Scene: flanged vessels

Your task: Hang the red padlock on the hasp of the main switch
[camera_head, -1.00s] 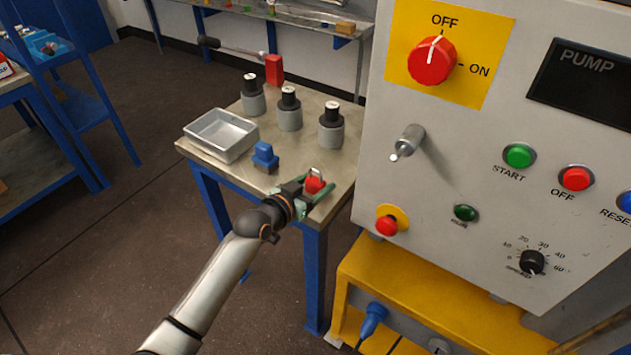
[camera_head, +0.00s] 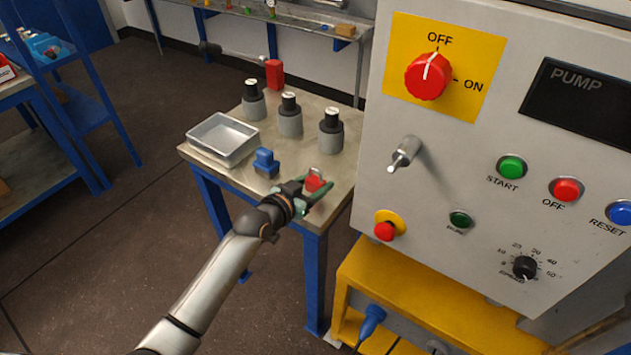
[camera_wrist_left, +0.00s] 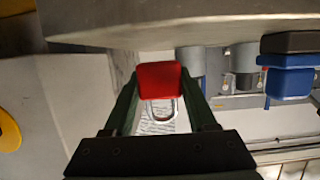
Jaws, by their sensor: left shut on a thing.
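The red padlock (camera_head: 314,182) is between the fingers of my left gripper (camera_head: 317,185), which is shut on it near the table's front right corner. Its metal shackle points up in the head view. In the left wrist view the red body (camera_wrist_left: 161,80) sits between both fingers, with the shackle (camera_wrist_left: 160,111) toward the palm. I cannot tell whether it touches the table. The main switch (camera_head: 428,76) is a red knob on a yellow plate, pointing to OFF. A metal stub (camera_head: 404,154), apparently the hasp, sticks out below it, empty. My right gripper is not in view.
The table (camera_head: 243,178) holds a metal tray (camera_head: 224,139), a blue block-shaped object (camera_head: 265,162), several grey-and-black cylinders (camera_head: 290,115) and a red box-shaped object (camera_head: 274,75). The control cabinet (camera_head: 455,180) stands close on the right, above a yellow base (camera_head: 425,290).

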